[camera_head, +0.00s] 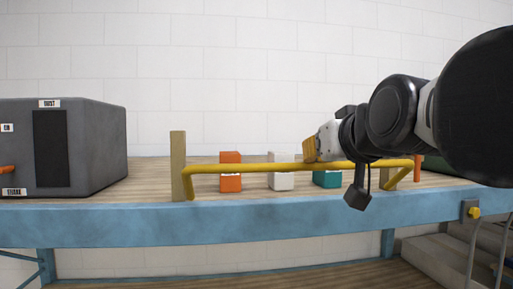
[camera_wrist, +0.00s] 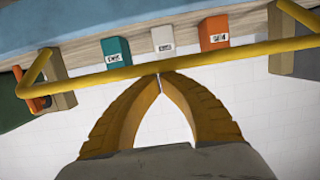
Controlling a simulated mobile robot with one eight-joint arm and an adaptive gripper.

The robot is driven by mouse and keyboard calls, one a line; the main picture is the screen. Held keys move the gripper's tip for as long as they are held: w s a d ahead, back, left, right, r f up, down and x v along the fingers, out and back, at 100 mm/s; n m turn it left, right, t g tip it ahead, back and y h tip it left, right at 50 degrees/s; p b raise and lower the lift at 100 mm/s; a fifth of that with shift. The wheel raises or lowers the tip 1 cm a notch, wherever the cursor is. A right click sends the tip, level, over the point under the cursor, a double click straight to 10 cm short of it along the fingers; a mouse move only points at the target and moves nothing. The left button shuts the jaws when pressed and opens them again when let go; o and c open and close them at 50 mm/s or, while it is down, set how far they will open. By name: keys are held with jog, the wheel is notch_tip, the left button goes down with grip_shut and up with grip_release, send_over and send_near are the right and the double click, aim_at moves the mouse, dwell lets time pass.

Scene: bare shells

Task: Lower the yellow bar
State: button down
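The yellow bar (camera_head: 265,168) runs level across the front of the shelf in the head view, its bent ends dropping beside two wooden posts. In the wrist view the bar (camera_wrist: 200,58) crosses the picture on a slant. My gripper (camera_head: 308,158) has yellow curved fingers and sits at the bar's upper edge, right of its middle, in the head view. In the wrist view the tips of my gripper (camera_wrist: 159,76) meet right at the bar's edge, with nothing seen between them. I cannot tell whether they touch the bar.
An orange block (camera_head: 231,182), a white block (camera_head: 282,181) and a teal block (camera_head: 327,179) stand on the wooden shelf behind the bar. A dark grey box (camera_head: 100,148) stands at the left. The shelf has a blue front beam (camera_head: 250,224). A white wall is behind.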

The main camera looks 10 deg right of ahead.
jog(key=s+f+b, duration=0.2)
jog(key=s+f, duration=0.1)
jog(key=f, duration=0.3)
jog(key=shift+s, duration=0.25)
jog(key=shift+r, duration=0.1)
dwell(0.5)
